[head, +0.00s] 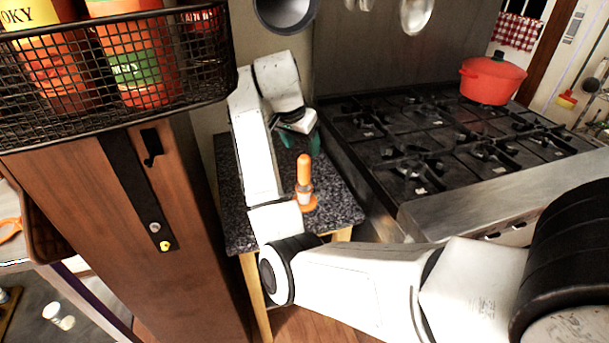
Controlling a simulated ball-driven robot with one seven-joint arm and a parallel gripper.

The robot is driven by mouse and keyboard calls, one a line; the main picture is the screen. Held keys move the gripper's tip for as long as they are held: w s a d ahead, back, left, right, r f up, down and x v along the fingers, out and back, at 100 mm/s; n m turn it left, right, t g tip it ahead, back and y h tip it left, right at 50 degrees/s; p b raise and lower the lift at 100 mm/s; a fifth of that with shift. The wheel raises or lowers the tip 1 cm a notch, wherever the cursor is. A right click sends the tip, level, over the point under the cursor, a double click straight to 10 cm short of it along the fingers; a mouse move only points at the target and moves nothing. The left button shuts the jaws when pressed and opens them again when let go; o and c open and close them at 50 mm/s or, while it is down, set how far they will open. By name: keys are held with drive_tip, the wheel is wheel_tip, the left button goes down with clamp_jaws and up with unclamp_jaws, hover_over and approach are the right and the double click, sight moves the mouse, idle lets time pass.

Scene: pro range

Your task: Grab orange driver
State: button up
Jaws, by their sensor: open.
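The orange driver (304,170) stands on the small granite-topped table (343,203), roughly upright in this view. Its rounded orange part is on top, with a paler section and an orange part below. My gripper (301,139) is above the table, just beyond the driver in the picture. Its dark green fingers are apart, and nothing shows between them. The gripper and the driver look apart, but the depth between them is hard to judge. My white arm hides the left part of the tabletop.
A black stove (430,150) stands right of the table, with a red pot (491,78) at its back. A wooden cabinet (110,215) and a wire basket (200,60) holding bottles are close on the left. Pans hang above. The tabletop right of the driver is clear.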

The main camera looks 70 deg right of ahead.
sight(303, 157)
drive_tip(key=x, duration=0.9)
drive_tip(key=shift+w+a+f+p, duration=0.15)
drive_tip(key=shift+w+f+p, duration=0.1)
drive_tip(key=shift+p, duration=0.1)
drive_tip(key=c, duration=1.1)
